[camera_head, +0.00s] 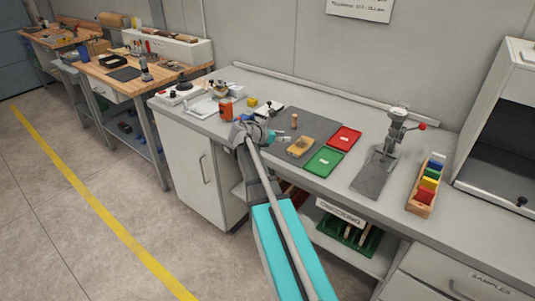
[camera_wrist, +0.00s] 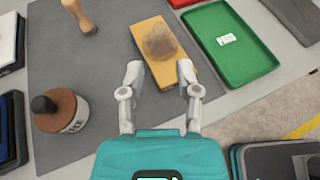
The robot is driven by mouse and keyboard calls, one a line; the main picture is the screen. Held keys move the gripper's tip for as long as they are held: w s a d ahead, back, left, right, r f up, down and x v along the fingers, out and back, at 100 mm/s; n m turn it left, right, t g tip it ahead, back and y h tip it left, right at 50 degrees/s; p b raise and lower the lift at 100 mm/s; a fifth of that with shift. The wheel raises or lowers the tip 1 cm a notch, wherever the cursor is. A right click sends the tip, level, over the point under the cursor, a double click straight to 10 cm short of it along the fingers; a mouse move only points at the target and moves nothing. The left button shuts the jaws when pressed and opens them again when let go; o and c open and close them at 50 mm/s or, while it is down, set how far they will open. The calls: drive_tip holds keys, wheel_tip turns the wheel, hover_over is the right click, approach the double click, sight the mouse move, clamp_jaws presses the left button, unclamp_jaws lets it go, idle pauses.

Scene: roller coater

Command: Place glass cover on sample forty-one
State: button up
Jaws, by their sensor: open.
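A yellow-brown wooden block (camera_wrist: 168,72) lies on the grey mat, with a round grey-brown patch or see-through cover (camera_wrist: 159,41) on its upper part; I cannot tell which. The block (camera_head: 300,146) also shows on the bench in the head view. My gripper (camera_wrist: 160,72) is open and empty, its two fingers to either side of the block's lower end in the wrist view. In the head view my gripper (camera_head: 284,136) is just left of the block. I cannot read a sample number or clearly identify a glass cover.
A green tray (camera_head: 323,160) and a red tray (camera_head: 345,139) lie right of the block. On the mat (camera_wrist: 105,65) stand a wooden-handled tool (camera_wrist: 80,14) and a brown-lidded jar with a black knob (camera_wrist: 62,110). An orange jar (camera_head: 226,108) stands left.

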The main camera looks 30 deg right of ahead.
drive_tip(key=s+a+f+m+y, duration=0.4)
drive_tip(key=s+a+m, duration=0.1)
drive_tip(key=a, duration=0.6)
drive_tip(key=s+a+f+m+y, duration=0.3)
drive_tip(key=s+a+m+y, duration=0.2)
drive_tip(key=a, duration=0.6)
drive_tip(key=s+a+f+m+y, duration=0.4)
drive_tip(key=s+a+m, duration=0.2)
drive_tip(key=a, duration=0.5)
drive_tip(key=shift+s+a+f+m+y, duration=0.3)
drive_tip(key=shift+s+a+f+m, duration=0.1)
drive_tip(key=shift+m, duration=0.6)
drive_tip(key=shift+r, duration=0.1)
wheel_tip(320, 180, up, 4)
drive_tip(key=p, duration=0.4)
